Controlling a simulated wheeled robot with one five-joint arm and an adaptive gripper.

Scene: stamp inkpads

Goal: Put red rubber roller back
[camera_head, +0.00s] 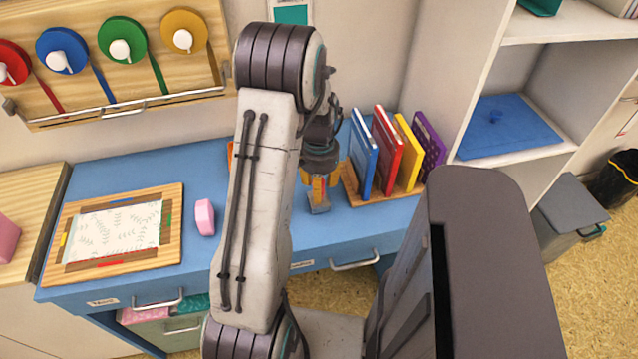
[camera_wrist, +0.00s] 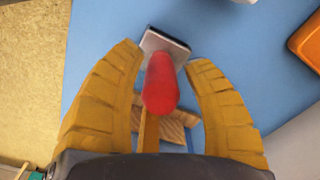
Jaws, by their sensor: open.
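The red roller (camera_wrist: 160,85) shows in the wrist view as a rounded red handle with a flat grey head beyond it, over the blue desk. My gripper (camera_wrist: 165,57) is open, with its yellow fingers on either side of the roller and a gap visible on both sides. In the head view my gripper (camera_head: 320,183) points down at the desk just left of the book rack, with the roller's grey-brown head (camera_head: 319,206) showing below it. The fingers hide most of the handle there. Whether the roller touches the desk is unclear.
A wooden rack (camera_head: 376,197) with several coloured books stands close to the right of my gripper. A pink block (camera_head: 205,217) and a wooden-framed board (camera_head: 170,212) lie left on the blue desk (camera_head: 168,165). Coloured discs hang on a wall board (camera_head: 150,82). An orange object (camera_wrist: 310,42) lies nearby.

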